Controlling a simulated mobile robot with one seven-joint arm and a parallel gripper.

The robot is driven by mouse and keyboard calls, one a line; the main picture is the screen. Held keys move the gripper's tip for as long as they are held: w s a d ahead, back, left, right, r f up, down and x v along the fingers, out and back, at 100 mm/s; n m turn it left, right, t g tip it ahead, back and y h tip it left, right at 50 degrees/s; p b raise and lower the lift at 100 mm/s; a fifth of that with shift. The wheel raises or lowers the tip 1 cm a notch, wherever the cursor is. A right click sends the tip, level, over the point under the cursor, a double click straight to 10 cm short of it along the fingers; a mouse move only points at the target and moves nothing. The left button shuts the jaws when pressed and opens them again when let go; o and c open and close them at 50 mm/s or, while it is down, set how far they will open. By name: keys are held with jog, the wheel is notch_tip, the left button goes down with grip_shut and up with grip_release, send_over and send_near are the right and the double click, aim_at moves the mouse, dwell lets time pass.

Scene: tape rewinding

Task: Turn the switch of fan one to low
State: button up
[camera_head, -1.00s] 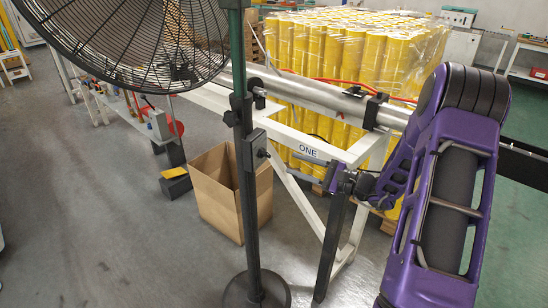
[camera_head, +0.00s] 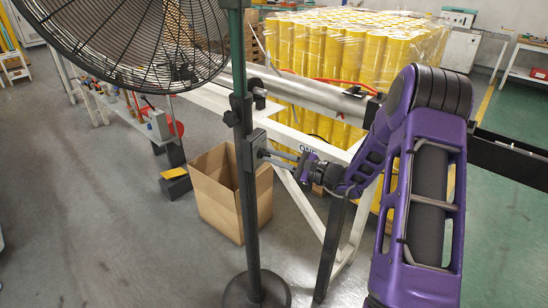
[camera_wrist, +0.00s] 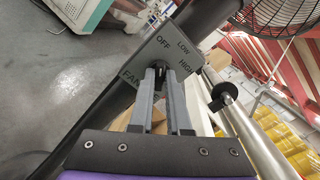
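The switch box of fan one shows in the wrist view as a grey plate (camera_wrist: 187,50) marked OFF, LOW, HIGH and FAN. Its dark knob (camera_wrist: 158,67) sits between my fingertips, mostly hidden, so its exact setting cannot be read. In the head view the switch box (camera_head: 256,146) is on the dark stand of the fan (camera_head: 125,40). My gripper (camera_wrist: 158,72) is at the switch, with its two grey fingers close together on either side of the knob, seemingly shut on it. The gripper also shows in the head view (camera_head: 268,154), reaching in from the right.
A white frame (camera_head: 330,152) with a metal roller (camera_head: 315,92) stands behind the gripper, its "ONE" label partly covered by my arm. An open cardboard box (camera_head: 215,195) is on the floor behind the stand. Wrapped yellow rolls (camera_head: 345,50) are stacked behind. The front left floor is clear.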

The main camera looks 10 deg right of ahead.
grip_shut()
jog(key=shift+d+m+p, duration=0.1)
jog(key=shift+m+p, duration=2.45)
jog(key=shift+m, duration=1.35)
jog(key=o, duration=0.5)
grip_release()
jog(key=shift+o, duration=0.2)
